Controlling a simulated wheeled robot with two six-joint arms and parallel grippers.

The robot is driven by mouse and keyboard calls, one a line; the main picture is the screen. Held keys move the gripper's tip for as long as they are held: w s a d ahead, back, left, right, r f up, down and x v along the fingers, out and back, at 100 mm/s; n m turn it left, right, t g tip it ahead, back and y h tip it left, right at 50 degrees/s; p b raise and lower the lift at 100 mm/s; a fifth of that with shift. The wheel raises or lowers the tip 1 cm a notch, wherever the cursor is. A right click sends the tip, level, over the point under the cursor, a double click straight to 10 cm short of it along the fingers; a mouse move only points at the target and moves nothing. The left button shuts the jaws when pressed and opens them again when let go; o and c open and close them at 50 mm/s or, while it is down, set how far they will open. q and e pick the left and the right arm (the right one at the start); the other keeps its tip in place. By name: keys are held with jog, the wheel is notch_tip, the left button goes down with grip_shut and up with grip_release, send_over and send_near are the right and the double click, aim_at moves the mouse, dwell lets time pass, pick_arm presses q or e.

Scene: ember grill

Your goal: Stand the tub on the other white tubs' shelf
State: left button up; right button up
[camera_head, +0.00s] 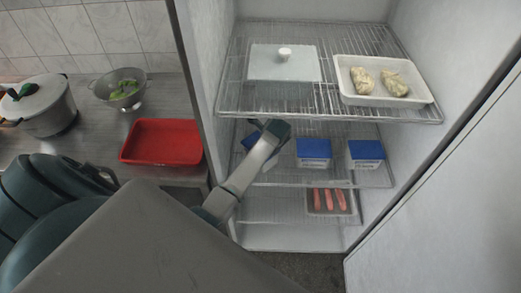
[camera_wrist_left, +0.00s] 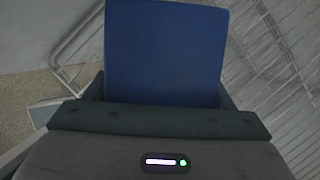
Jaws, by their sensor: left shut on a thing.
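Two white tubs with blue lids, a middle one (camera_head: 314,153) and a right one (camera_head: 366,155), stand upright side by side on the middle wire shelf (camera_head: 345,179) of the open fridge. My left gripper (camera_head: 262,132) reaches in at that shelf's left side, left of both tubs. It is shut on a blue-lidded tub (camera_head: 249,142), mostly hidden behind the gripper in the head view. Its flat blue lid (camera_wrist_left: 166,50) fills the upper middle of the left wrist view, between the fingers. I cannot tell whether the held tub touches the shelf. My right gripper is not in view.
The upper shelf (camera_head: 300,103) holds a white lidded dish (camera_head: 270,64) and a white tray (camera_head: 388,99) of food. A tray of sausages (camera_head: 328,201) lies below. The fridge's left wall is close to my arm. A red tray (camera_head: 161,142) sits on the counter.

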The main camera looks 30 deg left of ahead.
pick_arm(q)
jog(key=shift+f, duration=0.1)
jog(key=o, duration=1.1)
jog(key=shift+c, duration=0.2)
